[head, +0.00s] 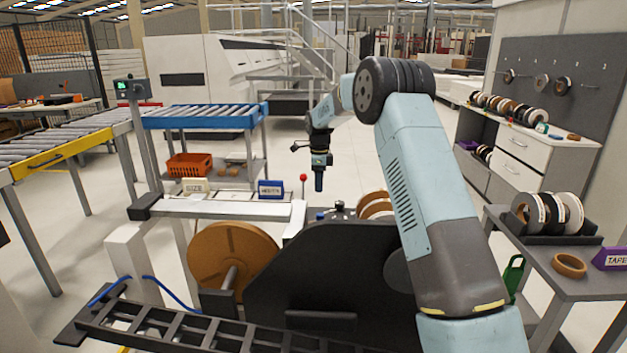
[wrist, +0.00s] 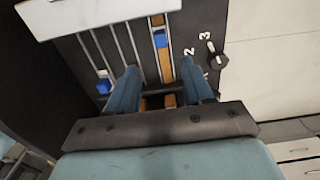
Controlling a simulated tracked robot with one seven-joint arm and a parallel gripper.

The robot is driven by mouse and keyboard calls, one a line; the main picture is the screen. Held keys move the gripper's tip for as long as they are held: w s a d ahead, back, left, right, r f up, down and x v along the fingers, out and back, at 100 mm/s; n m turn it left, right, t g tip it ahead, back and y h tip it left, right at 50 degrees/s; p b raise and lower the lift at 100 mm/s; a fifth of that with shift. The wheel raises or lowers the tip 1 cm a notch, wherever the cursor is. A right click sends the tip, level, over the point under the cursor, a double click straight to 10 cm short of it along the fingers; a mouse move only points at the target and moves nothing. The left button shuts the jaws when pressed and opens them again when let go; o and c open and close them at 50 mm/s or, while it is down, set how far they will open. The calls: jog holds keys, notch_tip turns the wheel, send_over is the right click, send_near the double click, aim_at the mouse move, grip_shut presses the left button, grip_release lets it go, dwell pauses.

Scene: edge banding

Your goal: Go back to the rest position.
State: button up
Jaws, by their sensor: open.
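My gripper (head: 319,178) hangs pointing down in the head view, above the far side of the dark edge banding machine (head: 330,270). In the wrist view my gripper (wrist: 155,85) has its two blue fingers apart with nothing held between them. Below the fingers is a dark panel (wrist: 75,55) with slotted rails, blue sliders (wrist: 160,38) and orange strips. Whether the fingertips touch the panel cannot be told.
A large brown tape roll (head: 232,262) is mounted on the machine's left. A roller conveyor (head: 70,138) and a blue roller cart (head: 205,116) stand at left. A side table (head: 570,287) at right holds tape rolls. Open floor lies beyond the machine.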

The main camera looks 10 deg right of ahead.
jog(key=s+d+r+n+t, duration=0.1)
jog(key=s+d+r+n, duration=0.15)
jog(key=s+r, duration=0.5)
jog(key=s+d+r+n+t, duration=0.15)
jog(key=s+r+n, duration=0.25)
jog(key=s+r, duration=0.4)
jog(key=s+d+r+n, duration=0.3)
jog(key=s+r, duration=0.3)
jog(key=s, duration=0.3)
jog(key=s+d+f+n+t, duration=0.1)
jog(key=s+n, duration=0.4)
jog(key=s, duration=1)
jog(key=s+d+f+n+t, duration=0.1)
jog(key=s+n, duration=0.4)
jog(key=s, duration=1)
jog(key=shift+d+f+t, duration=0.3)
jog(key=shift+d+t, duration=0.25)
jog(key=shift+d, duration=0.5)
jog(key=shift+c, duration=0.3)
